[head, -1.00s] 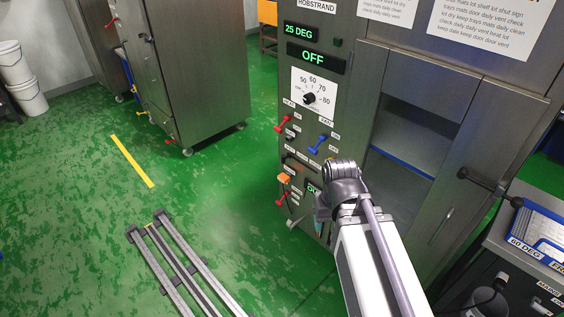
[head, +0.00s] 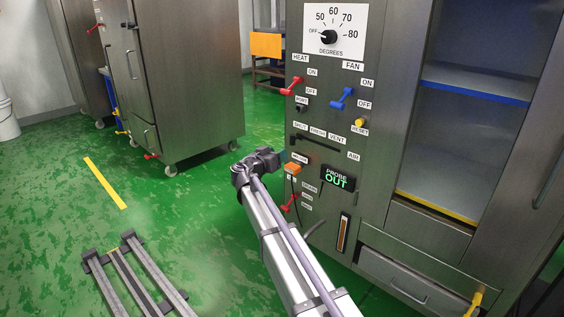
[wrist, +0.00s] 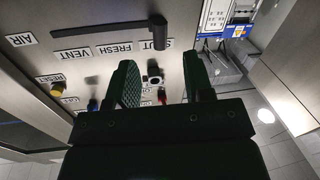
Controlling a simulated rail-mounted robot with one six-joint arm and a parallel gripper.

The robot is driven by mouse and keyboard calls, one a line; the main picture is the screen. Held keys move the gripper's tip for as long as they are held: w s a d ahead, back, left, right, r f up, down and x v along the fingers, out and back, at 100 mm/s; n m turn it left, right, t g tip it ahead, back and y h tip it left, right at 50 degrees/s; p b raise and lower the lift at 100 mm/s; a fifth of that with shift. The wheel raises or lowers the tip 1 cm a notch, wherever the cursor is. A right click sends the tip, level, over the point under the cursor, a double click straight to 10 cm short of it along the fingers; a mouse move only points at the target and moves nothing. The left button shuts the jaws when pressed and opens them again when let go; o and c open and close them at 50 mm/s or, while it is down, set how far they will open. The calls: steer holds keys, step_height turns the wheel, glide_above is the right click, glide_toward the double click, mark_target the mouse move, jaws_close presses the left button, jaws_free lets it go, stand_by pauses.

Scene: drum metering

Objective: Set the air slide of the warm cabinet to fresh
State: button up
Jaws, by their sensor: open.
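The air slide (head: 318,144) is a dark horizontal slot on the warm cabinet's front panel (head: 345,220), under the labels SHUT, FRESH and VENT. In the wrist view, which is turned over, its black handle (wrist: 157,33) stands at the end by the SHUT label, beyond the FRESH label (wrist: 115,48). My gripper (wrist: 160,75) is open, with two dark green fingers and nothing held. The handle appears just past the fingertips, roughly in line with the gap; I cannot tell the distance. In the head view my wrist is left of the panel and the fingers are not clear.
Near the slide are a red heat lever (head: 292,86), a blue fan lever (head: 342,98), a yellow reset button (head: 360,123) and an orange block (head: 292,168). A PROBE OUT display (head: 338,178) sits below. Another steel cabinet (head: 185,80) stands left, with green floor between.

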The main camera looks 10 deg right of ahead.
mark_target(291, 140)
steer(key=shift+m+t, duration=0.4)
steer(key=shift+m, duration=0.4)
steer(key=x, duration=0.3)
steer(key=r+x, duration=0.1)
steer(key=x, duration=0.6)
steer(key=shift+w+d+r, duration=0.15)
steer(key=shift+d+r, duration=0.1)
steer(key=shift+c, duration=0.2)
jaws_close()
